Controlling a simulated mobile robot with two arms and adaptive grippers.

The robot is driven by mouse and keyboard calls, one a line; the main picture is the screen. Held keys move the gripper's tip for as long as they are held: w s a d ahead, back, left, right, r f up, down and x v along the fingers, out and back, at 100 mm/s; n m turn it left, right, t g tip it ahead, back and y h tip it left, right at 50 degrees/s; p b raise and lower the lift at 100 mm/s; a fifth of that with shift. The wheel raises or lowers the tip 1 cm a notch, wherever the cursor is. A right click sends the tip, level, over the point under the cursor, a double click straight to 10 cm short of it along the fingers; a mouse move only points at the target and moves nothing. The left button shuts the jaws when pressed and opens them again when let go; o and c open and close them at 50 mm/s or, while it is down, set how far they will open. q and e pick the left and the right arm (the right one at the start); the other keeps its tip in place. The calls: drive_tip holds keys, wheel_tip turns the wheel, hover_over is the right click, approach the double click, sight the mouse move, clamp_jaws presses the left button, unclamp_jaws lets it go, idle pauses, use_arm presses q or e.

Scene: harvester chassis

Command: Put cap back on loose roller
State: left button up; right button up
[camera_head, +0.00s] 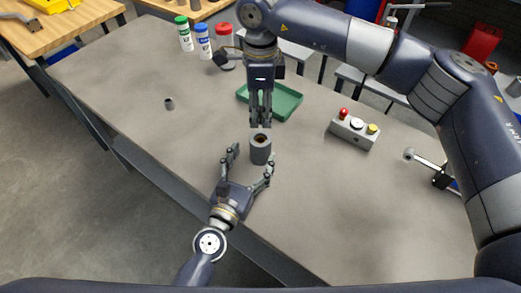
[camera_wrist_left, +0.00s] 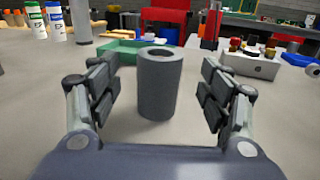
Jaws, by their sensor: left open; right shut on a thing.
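The grey roller (camera_head: 261,151) stands upright on the table, with a round opening in its top and a brownish-orange inside. It also shows in the left wrist view (camera_wrist_left: 160,88), centred between my left fingers. My left gripper (camera_head: 250,164) is open, with one finger on each side of the roller and a gap to both. My right gripper (camera_head: 260,122) points down just behind and above the roller. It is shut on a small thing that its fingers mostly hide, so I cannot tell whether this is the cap. A small dark grey cylinder (camera_head: 169,103) stands apart at the left.
A green tray (camera_head: 287,105) lies behind the roller. A control box (camera_head: 354,131) with coloured buttons stands to the right, and a metal rod-like tool (camera_head: 425,160) lies beyond it. Several bottles (camera_head: 203,40) stand at the back left.

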sight(256, 149)
use_arm(q)
drive_tip(key=x, duration=0.5)
drive_tip(key=shift+w, duration=0.25)
use_arm(e)
drive_tip(key=shift+w, duration=0.15)
use_arm(q)
drive_tip(key=shift+w+d, duration=0.2)
drive_tip(key=shift+w, duration=0.1)
drive_tip(key=c, duration=1.6)
use_arm(e)
drive_tip(key=shift+f, duration=2.55)
